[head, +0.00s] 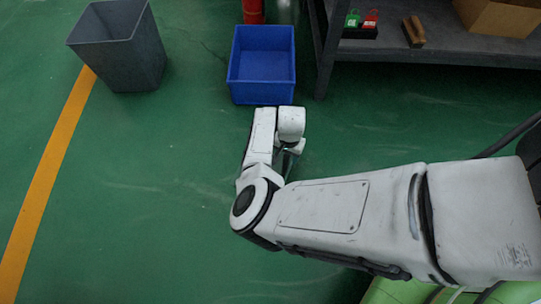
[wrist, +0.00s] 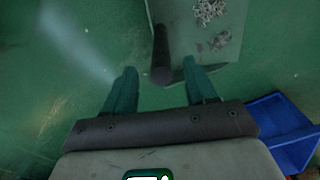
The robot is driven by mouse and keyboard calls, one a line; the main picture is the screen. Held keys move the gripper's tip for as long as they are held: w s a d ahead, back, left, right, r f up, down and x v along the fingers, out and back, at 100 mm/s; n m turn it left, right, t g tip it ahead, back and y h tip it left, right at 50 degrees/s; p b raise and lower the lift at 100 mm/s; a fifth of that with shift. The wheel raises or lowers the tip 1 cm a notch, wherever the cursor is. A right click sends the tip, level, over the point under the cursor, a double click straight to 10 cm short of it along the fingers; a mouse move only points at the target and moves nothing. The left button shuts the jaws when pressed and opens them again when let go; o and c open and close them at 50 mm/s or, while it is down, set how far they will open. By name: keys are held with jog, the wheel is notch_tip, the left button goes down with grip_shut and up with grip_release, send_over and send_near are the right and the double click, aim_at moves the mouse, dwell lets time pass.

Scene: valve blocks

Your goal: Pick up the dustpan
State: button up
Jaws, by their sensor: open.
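The dustpan shows in the wrist view as a grey-green pan (wrist: 215,45) with a dark round handle (wrist: 160,55). Pale bits and a darker clump lie on the pan. My gripper (wrist: 158,66) is open, with one green finger on each side of the handle's near end. The handle appears in line with the gap, nearer the right finger; I cannot tell how far below the fingertips it is. In the head view my arm reaches down to the floor in front of the blue bin, and it hides the dustpan.
A blue bin (head: 262,55) stands just beyond my gripper, and shows at lower right in the wrist view (wrist: 275,122). A grey bin (head: 118,58) stands at upper left. A dark shelf (head: 440,50) holds a brush (head: 413,31) and a cardboard box (head: 495,16). Left floor is clear.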

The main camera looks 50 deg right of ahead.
notch_tip(320, 180, down, 4)
jog(key=shift+w+r+b, duration=0.1)
jog(key=shift+w+b, duration=0.05)
jog(key=shift+b, duration=1.05)
jog(key=shift+c, duration=0.5)
grip_shut()
